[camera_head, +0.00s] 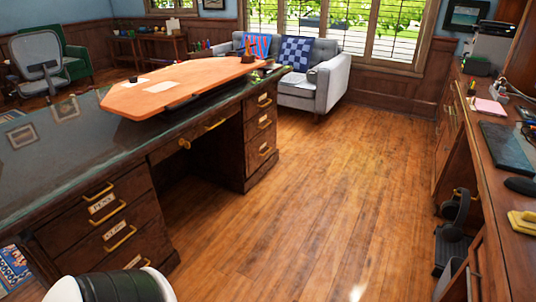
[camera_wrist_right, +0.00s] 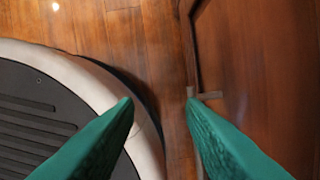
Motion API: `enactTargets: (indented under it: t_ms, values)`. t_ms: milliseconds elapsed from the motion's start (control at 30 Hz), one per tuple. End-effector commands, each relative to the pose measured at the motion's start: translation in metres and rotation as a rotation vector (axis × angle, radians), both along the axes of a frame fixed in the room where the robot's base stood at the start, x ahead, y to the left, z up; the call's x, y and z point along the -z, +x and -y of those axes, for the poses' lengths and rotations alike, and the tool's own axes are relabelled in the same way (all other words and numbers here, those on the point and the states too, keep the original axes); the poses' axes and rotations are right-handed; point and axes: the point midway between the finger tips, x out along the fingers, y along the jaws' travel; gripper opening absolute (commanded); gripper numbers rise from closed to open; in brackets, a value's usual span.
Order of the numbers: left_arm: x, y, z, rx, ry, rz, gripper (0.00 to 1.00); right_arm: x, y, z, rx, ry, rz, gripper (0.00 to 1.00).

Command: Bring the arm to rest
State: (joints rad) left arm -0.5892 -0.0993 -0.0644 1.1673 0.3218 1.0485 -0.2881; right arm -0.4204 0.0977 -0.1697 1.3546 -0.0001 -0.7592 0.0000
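My right gripper (camera_wrist_right: 160,100) shows in the right wrist view as two green fingers held well apart. Nothing is between the fingertips. It points down toward the wood floor, and a brown wood panel is close by on the right of the view. My right gripper cannot be made out in the head view. My left gripper is not in view in any frame.
A dark desk (camera_head: 68,141) with drawers and an orange-brown board (camera_head: 180,85) stands on the left. A long wood counter (camera_head: 508,180) runs along the right. A grey sofa (camera_head: 326,80) is at the back. The wood floor (camera_head: 330,190) between is clear.

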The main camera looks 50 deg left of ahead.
Motion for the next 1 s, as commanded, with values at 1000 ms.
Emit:
enactTargets:
  t_ms: [1000]
  values:
    - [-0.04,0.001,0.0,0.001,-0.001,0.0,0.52,0.005,-0.032,0.004,-0.003,-0.001,-0.022,0.36]
